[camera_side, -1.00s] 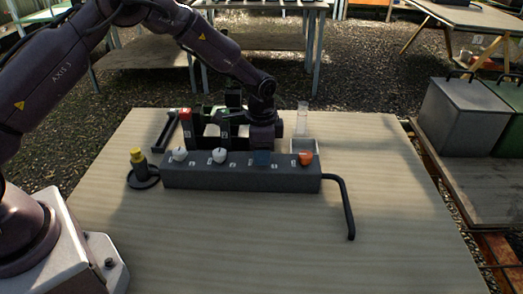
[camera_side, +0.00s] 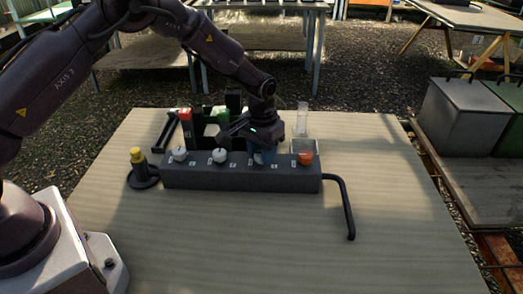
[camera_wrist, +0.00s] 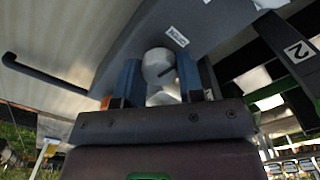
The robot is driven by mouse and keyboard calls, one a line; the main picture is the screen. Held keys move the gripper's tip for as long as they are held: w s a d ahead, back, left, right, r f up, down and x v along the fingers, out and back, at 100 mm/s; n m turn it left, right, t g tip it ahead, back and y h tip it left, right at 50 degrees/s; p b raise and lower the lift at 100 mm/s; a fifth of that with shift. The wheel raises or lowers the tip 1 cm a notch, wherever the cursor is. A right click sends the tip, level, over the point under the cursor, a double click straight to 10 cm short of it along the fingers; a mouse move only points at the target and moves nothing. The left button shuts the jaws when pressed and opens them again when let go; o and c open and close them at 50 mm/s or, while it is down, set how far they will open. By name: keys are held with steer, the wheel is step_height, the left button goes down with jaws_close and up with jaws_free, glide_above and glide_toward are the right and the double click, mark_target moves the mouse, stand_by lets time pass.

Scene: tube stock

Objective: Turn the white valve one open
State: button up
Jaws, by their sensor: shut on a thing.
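The grey valve block (camera_side: 240,176) lies across the table and carries a row of knobs. Two white knobs (camera_side: 180,154) (camera_side: 220,156) and an orange knob (camera_side: 305,158) show clear of my gripper. My gripper (camera_side: 264,157) is down on the knob position between the right-hand white knob and the orange one. In the wrist view, its two blue fingers (camera_wrist: 159,76) are shut on a white knob (camera_wrist: 157,62), which has a dark line on it. My fingers partly hide this knob, and the small labels on the block are too small to read in the side view.
A yellow-topped black post on a round base (camera_side: 138,157) stands left of the block. A black pipe (camera_side: 347,205) bends from its right end. Behind are red-topped and green items (camera_side: 186,115) and a clear tube (camera_side: 302,118). The front table is clear.

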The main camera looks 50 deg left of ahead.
steer(key=shift+r+n, duration=0.1)
steer(key=shift+n, duration=0.4)
steer(key=o, duration=0.9)
step_height(320, 180, up, 13)
steer(key=shift+f, duration=0.1)
stand_by(0.3)
steer(key=s+r+t, duration=0.2)
steer(key=s+r, duration=0.2)
steer(key=s, duration=0.5)
steer(key=s+a+r+m+t, duration=0.1)
steer(key=s+r, duration=0.4)
steer(key=s, duration=0.5)
steer(key=s+a+r+m+t, duration=0.1)
steer(key=s+r, duration=0.4)
steer(key=s, duration=0.5)
steer(key=shift+a+t, duration=0.25)
steer(key=shift+t, duration=0.55)
